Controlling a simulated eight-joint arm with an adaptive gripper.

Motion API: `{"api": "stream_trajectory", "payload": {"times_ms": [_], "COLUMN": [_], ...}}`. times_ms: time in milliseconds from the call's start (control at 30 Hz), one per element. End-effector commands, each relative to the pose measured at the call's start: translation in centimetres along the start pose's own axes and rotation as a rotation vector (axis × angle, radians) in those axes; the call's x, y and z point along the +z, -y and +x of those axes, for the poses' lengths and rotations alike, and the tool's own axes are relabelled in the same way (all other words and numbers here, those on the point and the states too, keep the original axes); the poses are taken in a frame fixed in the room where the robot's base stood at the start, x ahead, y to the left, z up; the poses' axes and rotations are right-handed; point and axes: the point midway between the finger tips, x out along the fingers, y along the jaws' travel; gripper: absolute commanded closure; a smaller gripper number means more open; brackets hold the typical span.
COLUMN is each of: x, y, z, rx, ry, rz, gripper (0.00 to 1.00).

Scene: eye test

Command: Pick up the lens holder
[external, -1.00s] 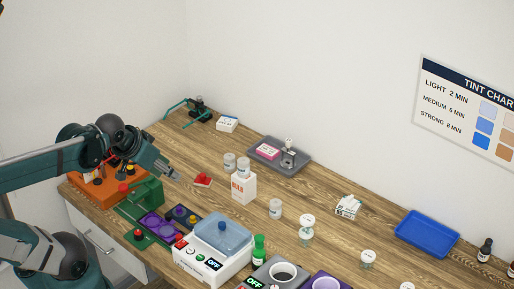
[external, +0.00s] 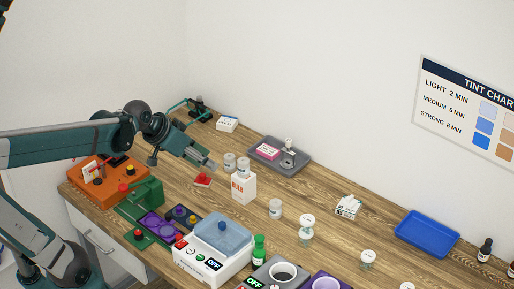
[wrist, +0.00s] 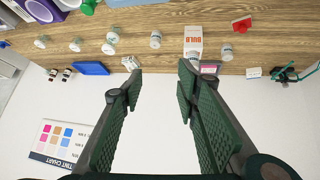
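I cannot tell for certain which thing is the lens holder. A small red block-like piece (external: 203,180) lies on the table left of the white bottle box, and it also shows in the wrist view (wrist: 241,24). A dark and teal piece (external: 197,108) stands at the table's far left corner, and it shows at the right of the wrist view (wrist: 287,75). My gripper (external: 212,166) is above the table near the red piece. In the wrist view my gripper (wrist: 157,83) has its fingers wide apart with nothing between them.
The white box with orange lettering (external: 244,187) and white jars (external: 229,161) stand close to my gripper. A grey tray (external: 262,161) holds a pink box and a metal piece. An orange unit (external: 82,180) and a lidded white device (external: 207,266) are nearer. A blue tray (external: 427,247) lies right.

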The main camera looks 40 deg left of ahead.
Motion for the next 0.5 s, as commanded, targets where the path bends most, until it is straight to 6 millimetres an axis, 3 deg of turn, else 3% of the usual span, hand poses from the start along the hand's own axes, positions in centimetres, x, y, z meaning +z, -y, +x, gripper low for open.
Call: {"api": "stream_trajectory", "payload": {"times_ms": [500], "x": [-5.8], "y": [0.9], "z": [7.6], "rx": [0.122], "ry": [-0.087], "rz": [0.062], "gripper": [0.68]}}
